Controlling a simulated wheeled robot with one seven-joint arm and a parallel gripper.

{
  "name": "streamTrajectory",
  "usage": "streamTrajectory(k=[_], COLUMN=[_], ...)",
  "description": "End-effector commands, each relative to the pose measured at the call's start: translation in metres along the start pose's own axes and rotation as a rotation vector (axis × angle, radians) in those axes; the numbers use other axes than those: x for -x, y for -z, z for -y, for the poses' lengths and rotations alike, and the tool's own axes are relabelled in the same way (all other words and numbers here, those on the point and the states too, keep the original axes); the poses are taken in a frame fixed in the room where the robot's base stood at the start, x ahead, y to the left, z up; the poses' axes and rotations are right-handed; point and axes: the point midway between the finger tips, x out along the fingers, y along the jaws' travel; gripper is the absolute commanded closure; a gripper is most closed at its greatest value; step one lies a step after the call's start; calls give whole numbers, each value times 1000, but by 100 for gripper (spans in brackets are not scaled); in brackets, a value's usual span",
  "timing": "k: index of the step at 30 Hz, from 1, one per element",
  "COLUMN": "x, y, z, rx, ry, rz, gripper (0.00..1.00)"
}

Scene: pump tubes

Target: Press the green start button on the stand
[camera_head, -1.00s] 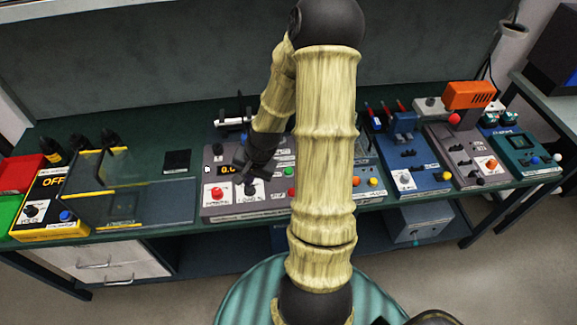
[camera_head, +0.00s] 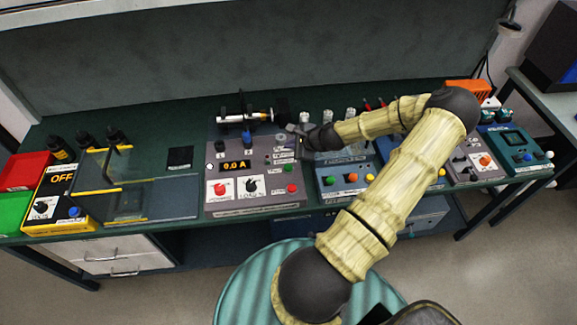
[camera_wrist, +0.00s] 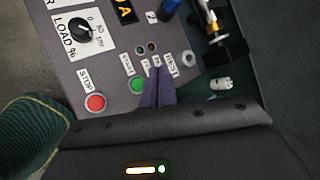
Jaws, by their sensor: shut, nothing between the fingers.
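The grey stand (camera_head: 225,152) with a lit "0.0 A" display stands near the middle of the bench. Its green start button (camera_head: 289,167) is on the right side of the panel, above the red stop button (camera_head: 292,188). In the wrist view the green button (camera_wrist: 136,86), labelled START, lies just left of my finger tips, with the red STOP button (camera_wrist: 96,102) further left. My gripper (camera_head: 291,128) is shut and empty, over the back right part of the stand. In the wrist view its fingers (camera_wrist: 158,76) partly cover small labels. Their height above the panel is unclear.
The panel also has a black load knob (camera_head: 252,186) and a red knob (camera_head: 220,190). A syringe-like assembly (camera_head: 245,117) and a blue knob (camera_head: 247,138) are at its back. A blue stand (camera_head: 345,190) with coloured buttons is to the right.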

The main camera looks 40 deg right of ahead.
Motion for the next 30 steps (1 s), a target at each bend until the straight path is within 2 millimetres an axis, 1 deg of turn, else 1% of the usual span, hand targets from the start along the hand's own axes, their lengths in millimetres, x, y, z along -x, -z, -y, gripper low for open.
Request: streamTrajectory(k=[4,8,22,30], x=[-1,-7,-46,-61], y=[2,6,34,44], z=[-1,-5,-34,-45], rx=[1,1,2,4], ry=[0,-1,-2,-3], rz=[-1,-1,0,0], gripper=[100,100,100,100])
